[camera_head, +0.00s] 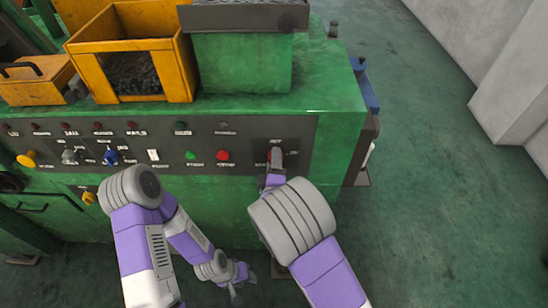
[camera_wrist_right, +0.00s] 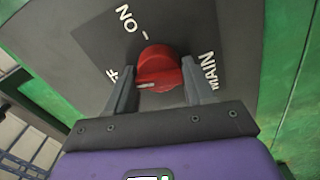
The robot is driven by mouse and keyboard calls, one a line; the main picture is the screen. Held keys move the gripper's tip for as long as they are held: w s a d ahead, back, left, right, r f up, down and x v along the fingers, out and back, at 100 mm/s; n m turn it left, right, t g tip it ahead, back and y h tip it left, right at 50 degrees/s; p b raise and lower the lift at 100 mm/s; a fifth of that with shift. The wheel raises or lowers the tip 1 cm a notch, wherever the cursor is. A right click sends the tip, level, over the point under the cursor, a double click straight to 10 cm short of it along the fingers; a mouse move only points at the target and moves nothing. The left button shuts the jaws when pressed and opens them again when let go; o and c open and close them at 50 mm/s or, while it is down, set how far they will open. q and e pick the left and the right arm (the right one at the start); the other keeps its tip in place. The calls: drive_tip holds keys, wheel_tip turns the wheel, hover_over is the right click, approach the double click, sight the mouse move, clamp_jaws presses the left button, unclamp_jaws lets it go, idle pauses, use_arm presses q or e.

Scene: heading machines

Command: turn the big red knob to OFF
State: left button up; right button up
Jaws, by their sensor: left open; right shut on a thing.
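The big red knob (camera_wrist_right: 158,62) sits on a dark plate (camera_wrist_right: 97,42) in the right wrist view. The plate reads "ON" above the knob, "MAIN" to the right and a partly hidden label ending in "FF" to the left. A short white mark on the knob's lower left side points toward the left finger, near the "FF" label. My right gripper (camera_wrist_right: 158,88) is shut on the knob, one finger on each side. In the head view, this gripper (camera_head: 275,165) hides most of the knob. My left gripper (camera_head: 238,288) is open and empty, low in front of the machine.
Yellow bins (camera_head: 130,45) stand on top. Open floor (camera_head: 440,180) lies to the right.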

drive_tip(key=shift+n+p, duration=0.55)
drive_tip(key=shift+n, duration=0.55)
drive_tip(key=o, duration=1)
drive_tip(key=shift+c, duration=0.2)
drive_tip(key=s, duration=0.7)
drive_tip(key=shift+s, duration=0.3)
drive_tip(key=shift+f, duration=0.1)
